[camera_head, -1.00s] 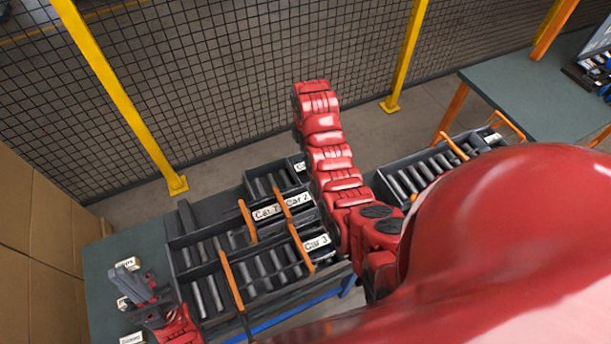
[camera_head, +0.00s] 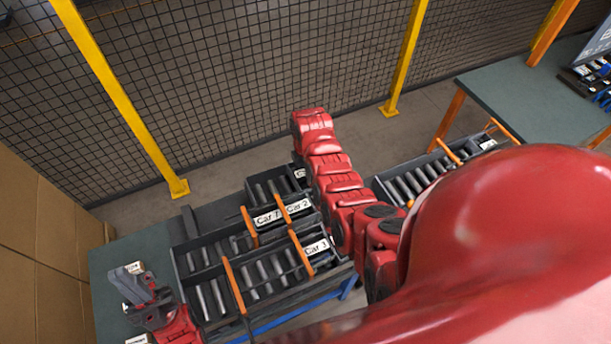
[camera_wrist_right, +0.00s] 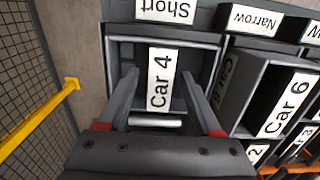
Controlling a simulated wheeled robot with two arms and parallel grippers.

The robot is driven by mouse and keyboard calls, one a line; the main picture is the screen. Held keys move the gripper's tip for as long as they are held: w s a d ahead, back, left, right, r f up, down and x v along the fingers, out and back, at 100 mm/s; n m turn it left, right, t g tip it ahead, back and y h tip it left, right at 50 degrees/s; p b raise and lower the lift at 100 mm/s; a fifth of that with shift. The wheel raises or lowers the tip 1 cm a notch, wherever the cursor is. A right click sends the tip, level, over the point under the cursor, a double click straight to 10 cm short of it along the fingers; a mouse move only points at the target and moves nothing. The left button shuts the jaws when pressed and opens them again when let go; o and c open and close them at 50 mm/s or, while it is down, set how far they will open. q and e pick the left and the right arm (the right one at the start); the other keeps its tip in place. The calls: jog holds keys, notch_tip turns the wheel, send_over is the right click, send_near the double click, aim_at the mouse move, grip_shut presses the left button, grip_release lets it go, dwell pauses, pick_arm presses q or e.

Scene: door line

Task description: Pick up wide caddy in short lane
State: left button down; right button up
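In the right wrist view a dark grey open-topped caddy with a white "Car 4" label (camera_wrist_right: 160,80) sits below a white label reading "Short" (camera_wrist_right: 166,10), which is upside down. My right gripper (camera_wrist_right: 160,88) is open, one finger on each side of the "Car 4" label, over the caddy. A light bar or roller (camera_wrist_right: 155,122) shows between the fingers. I cannot tell whether the fingers touch the caddy. In the head view my right arm hides its own gripper. My left gripper (camera_head: 138,284) is open over the green table at the lower left, with nothing seen in it.
Beside the caddy stand a "Car 6" box (camera_wrist_right: 288,103) and a "Narrow" label (camera_wrist_right: 256,20). In the head view, a rack with orange handles holds "Car 3" (camera_head: 316,247) and other boxes. A mesh fence (camera_head: 240,80) stands behind. A second roller rack (camera_head: 415,175) is to the right.

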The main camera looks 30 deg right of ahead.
grip_shut()
jog(key=shift+r, duration=0.1)
dwell(0.4)
jog(key=shift+w+r, duration=0.1)
jog(key=shift+r+b, duration=0.8)
jog(key=shift+r, duration=0.4)
notch_tip(320, 180, up, 2)
jog(key=shift+r+b, duration=0.2)
jog(key=shift+b, duration=0.2)
notch_tip(320, 180, up, 4)
jog(key=shift+f+p, duration=0.1)
jog(key=shift+p, duration=0.9)
notch_tip(320, 180, up, 6)
jog(key=p, duration=0.6)
